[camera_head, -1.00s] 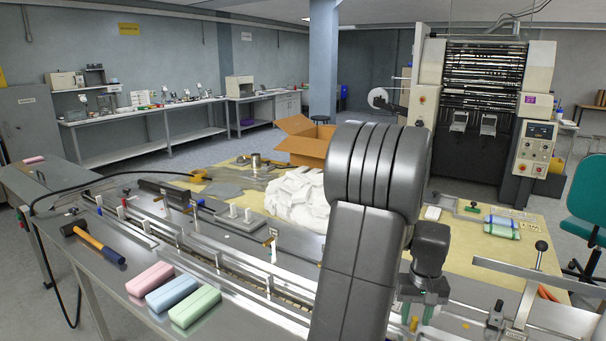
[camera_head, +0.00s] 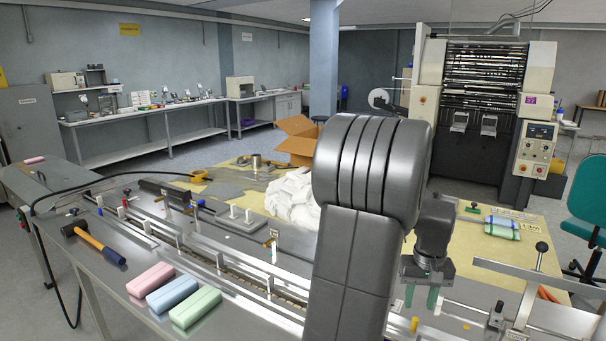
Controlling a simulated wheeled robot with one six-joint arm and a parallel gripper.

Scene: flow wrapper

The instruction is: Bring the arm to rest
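My gripper (camera_head: 422,298) shows at the lower right, just right of my large grey arm link. It points down over the steel machine bed (camera_head: 520,291), with two green-tipped fingers apart and nothing visible between them. The arm is bent, with its rounded grey joint high in the middle of the view. The link hides part of the bed and the table behind it. Whether the fingertips touch anything below cannot be told.
Pink, blue and green blocks (camera_head: 195,307) lie in a row on the bed's near left. A hammer (camera_head: 95,244) lies further left. White cloth (camera_head: 291,197) and a cardboard box (camera_head: 297,141) are behind my arm. A lever with a black knob (camera_head: 541,247) stands right of my gripper.

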